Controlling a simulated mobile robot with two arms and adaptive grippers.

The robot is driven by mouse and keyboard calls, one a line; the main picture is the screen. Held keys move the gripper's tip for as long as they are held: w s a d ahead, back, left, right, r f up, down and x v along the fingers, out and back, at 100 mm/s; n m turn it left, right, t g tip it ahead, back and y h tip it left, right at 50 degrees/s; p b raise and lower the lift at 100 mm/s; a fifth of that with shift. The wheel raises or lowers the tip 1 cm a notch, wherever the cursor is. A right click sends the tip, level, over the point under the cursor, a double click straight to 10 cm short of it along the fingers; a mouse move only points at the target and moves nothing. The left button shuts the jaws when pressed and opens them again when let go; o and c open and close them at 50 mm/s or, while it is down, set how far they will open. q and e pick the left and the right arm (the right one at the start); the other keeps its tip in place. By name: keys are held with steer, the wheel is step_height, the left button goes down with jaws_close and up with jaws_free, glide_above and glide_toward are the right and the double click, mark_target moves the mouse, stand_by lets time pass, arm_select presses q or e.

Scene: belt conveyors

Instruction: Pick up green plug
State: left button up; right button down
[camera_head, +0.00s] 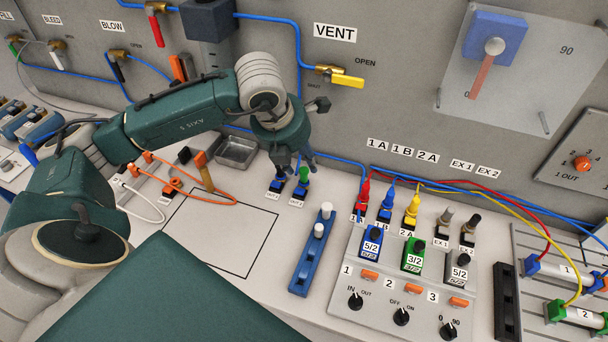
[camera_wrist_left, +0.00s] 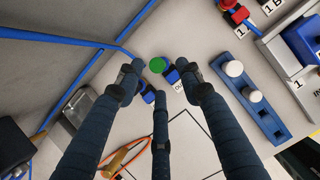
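The green plug (camera_head: 304,174) stands upright in a small blue-and-black socket (camera_head: 299,190) on the bench, left of the numbered control panel. From above it shows as a round green top in the left wrist view (camera_wrist_left: 157,65). My left gripper (camera_head: 296,160) is close above and behind it, pointing down. In the left wrist view its three fingers (camera_wrist_left: 161,80) are spread apart with nothing between them, and the green plug shows near the gap between the fingertips. I cannot tell whether any finger touches it. My right gripper is in neither view.
A second blue socket (camera_head: 276,186) sits just left of the plug. A blue block with white knobs (camera_head: 312,253) stands to the right. A metal tray (camera_head: 236,151) and orange cable (camera_head: 225,201) lie left. The grey wall (camera_head: 340,120) rises close behind.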

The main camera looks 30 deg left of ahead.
mark_target(303, 170)
arm_select(q)
steer(key=shift+x, duration=0.8)
steer(key=shift+w+a+f+p, duration=0.1)
steer(key=shift+w+f+p, duration=0.05)
steer(key=shift+f+p, duration=0.2)
steer(key=p+x, duration=0.1)
steer(key=x, duration=0.2)
steer(key=shift+a+f+p, duration=0.2)
steer(key=shift+f+p, duration=0.05)
steer(key=shift+p, duration=0.15)
steer(key=shift+w+f, duration=0.25)
steer(key=shift+f, duration=0.2)
steer(key=c, duration=0.9)
